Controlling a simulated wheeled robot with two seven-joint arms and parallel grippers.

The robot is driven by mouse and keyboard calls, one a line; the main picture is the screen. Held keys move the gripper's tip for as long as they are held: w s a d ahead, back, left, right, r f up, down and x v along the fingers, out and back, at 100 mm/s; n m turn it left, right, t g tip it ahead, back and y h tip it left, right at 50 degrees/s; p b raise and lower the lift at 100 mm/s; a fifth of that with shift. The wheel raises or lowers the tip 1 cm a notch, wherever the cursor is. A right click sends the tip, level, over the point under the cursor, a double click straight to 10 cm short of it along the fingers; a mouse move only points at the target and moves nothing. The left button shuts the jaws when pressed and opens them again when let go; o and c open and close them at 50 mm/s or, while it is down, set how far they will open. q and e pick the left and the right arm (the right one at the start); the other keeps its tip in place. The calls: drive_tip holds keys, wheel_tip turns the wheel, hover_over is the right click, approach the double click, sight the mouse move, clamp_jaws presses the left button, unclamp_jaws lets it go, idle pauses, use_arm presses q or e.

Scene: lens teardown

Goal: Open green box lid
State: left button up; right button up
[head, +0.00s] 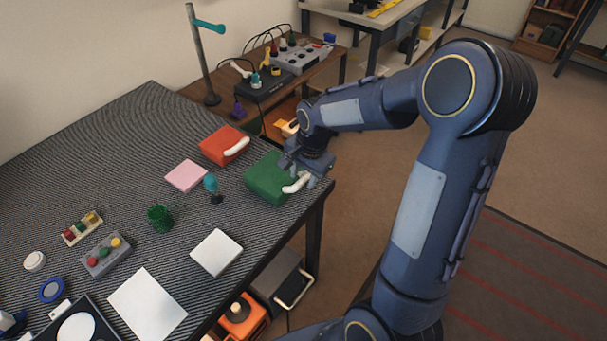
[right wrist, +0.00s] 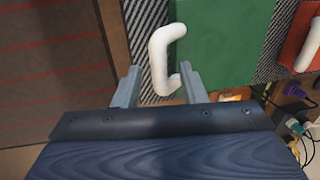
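The green box (head: 267,182) sits near the right edge of the striped table, its lid shut, with a white handle (head: 297,183) on its front side. The green lid also shows in the right wrist view (right wrist: 228,45), with the white handle (right wrist: 160,58) at its left edge. My right gripper (head: 304,182) is at the handle. In the right wrist view, its two fingers (right wrist: 160,88) are apart, and the handle's near end lies between them, closer to the right finger. I cannot tell whether they touch it. My left gripper is not in view.
A red box (head: 222,143) with a white handle stands behind the green box. A pink block (head: 186,175), a small teal-topped item (head: 211,184) and a white square (head: 216,252) lie to the left. The table's edge is close to the green box.

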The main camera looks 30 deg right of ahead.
drive_tip(key=shift+c, duration=0.4)
clamp_jaws()
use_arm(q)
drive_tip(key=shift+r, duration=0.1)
use_arm(e)
drive_tip(key=shift+r, duration=0.1)
